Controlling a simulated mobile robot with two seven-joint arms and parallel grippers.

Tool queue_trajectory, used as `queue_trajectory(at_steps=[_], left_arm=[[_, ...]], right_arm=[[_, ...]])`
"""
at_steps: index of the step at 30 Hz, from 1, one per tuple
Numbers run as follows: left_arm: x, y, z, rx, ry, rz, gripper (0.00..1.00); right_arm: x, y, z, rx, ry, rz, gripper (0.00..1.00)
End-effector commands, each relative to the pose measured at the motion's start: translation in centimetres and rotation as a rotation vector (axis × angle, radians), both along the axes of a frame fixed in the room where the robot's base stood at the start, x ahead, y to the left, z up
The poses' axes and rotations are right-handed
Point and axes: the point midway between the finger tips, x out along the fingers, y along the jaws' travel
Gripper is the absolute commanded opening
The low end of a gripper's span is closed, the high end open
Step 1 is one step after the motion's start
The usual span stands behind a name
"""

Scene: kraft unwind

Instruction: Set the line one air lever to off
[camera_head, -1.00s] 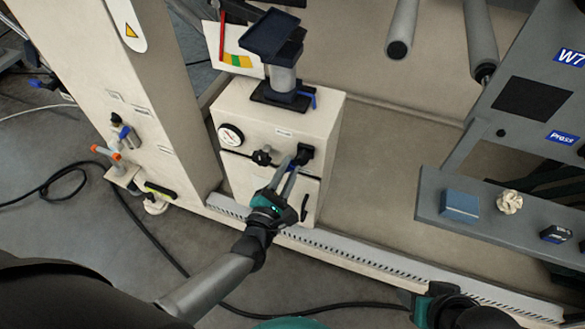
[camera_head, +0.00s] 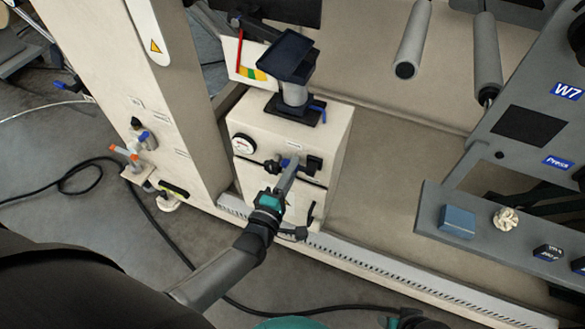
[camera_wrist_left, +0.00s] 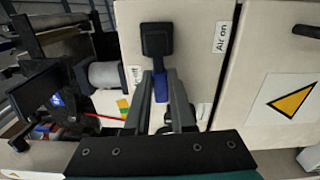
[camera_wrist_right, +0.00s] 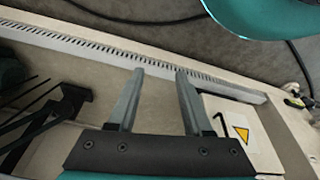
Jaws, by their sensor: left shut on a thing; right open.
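The air lever has a black square hub (camera_wrist_left: 157,40) and a blue handle (camera_wrist_left: 160,87) on the front of a cream cabinet (camera_head: 330,140). The hub also shows in the head view (camera_head: 314,163), with the handle extending to its left. My left gripper (camera_head: 288,168) is shut on the handle; its fingers (camera_wrist_left: 160,85) flank it in the left wrist view. An "Air on" label (camera_wrist_left: 222,37) is beside the hub. Another label (camera_wrist_left: 135,75) is partly hidden by a finger. My right gripper (camera_wrist_right: 158,75) is open and empty.
A gauge (camera_head: 243,144) and a black knob (camera_head: 271,165) are left of the lever. A post with a dark tray (camera_head: 287,55) stands on the cabinet.

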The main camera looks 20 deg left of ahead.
Motion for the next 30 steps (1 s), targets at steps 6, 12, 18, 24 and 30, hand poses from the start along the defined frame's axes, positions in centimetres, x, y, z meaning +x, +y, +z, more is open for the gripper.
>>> queue_trajectory(at_steps=[6, 12, 18, 24, 30], left_arm=[[-0.06, 0.09, 0.21, 0.064, 0.0, 0.002, 0.0], [-0.06, 0.08, 0.24, 0.084, -0.001, 0.001, 0.0], [-0.05, 0.08, 0.26, 0.086, -0.002, 0.001, 0.0], [-0.05, 0.07, 0.28, 0.086, -0.002, 0.0, 0.3], [-0.02, 0.04, 0.3, 0.083, -0.003, 0.0, 0.53]], right_arm=[[-0.44, -0.06, -0.75, -0.002, 0.013, 0.001, 0.5], [-0.62, -0.09, -1.04, -0.003, 0.018, 0.001, 0.5], [-0.64, -0.09, -1.08, -0.003, 0.018, 0.001, 0.5], [-0.64, -0.08, -1.08, -0.003, 0.018, 0.001, 0.5], [-0.63, -0.08, -1.08, -0.003, 0.018, 0.001, 0.5]])
